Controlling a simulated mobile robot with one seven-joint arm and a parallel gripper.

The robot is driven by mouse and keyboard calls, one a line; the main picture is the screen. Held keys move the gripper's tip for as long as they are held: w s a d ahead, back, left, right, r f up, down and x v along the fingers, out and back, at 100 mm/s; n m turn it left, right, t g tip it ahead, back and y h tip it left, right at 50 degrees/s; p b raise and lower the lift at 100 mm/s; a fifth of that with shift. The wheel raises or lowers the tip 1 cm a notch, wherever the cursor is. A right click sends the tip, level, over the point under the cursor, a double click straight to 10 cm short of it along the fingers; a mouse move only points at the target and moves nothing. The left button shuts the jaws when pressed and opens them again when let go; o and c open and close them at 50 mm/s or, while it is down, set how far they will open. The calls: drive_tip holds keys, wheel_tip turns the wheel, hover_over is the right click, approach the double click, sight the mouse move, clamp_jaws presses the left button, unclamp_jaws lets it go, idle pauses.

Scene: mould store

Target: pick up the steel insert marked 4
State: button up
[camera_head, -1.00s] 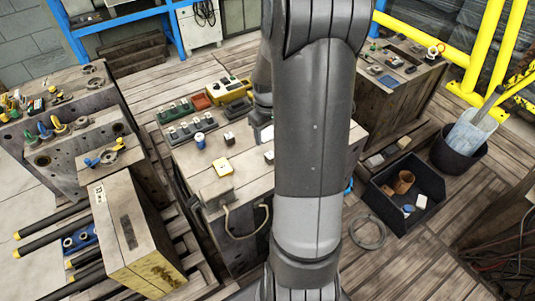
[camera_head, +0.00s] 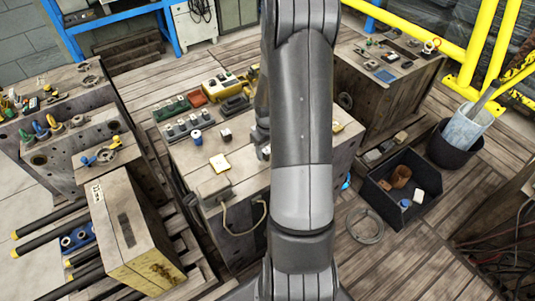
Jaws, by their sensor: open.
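The block top (camera_head: 190,160) carries several small pieces. A small dark piece with a pale top (camera_head: 226,135) stands near its middle. No number can be read at this size, so I cannot tell which piece is the steel insert marked 4. My gripper (camera_head: 262,150) is low over the block top, right of the dark piece, and mostly hidden behind my arm. It is open, with nothing visibly held. My arm also hides the part of the top to its right.
A black bin (camera_head: 402,190) is on the floor at right. Yellow rails (camera_head: 487,55) stand beyond.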

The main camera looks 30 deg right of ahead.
drive_tip(key=shift+f, duration=0.6)
drive_tip(key=shift+c, duration=0.4)
clamp_jaws()
drive_tip(key=shift+r, duration=0.1)
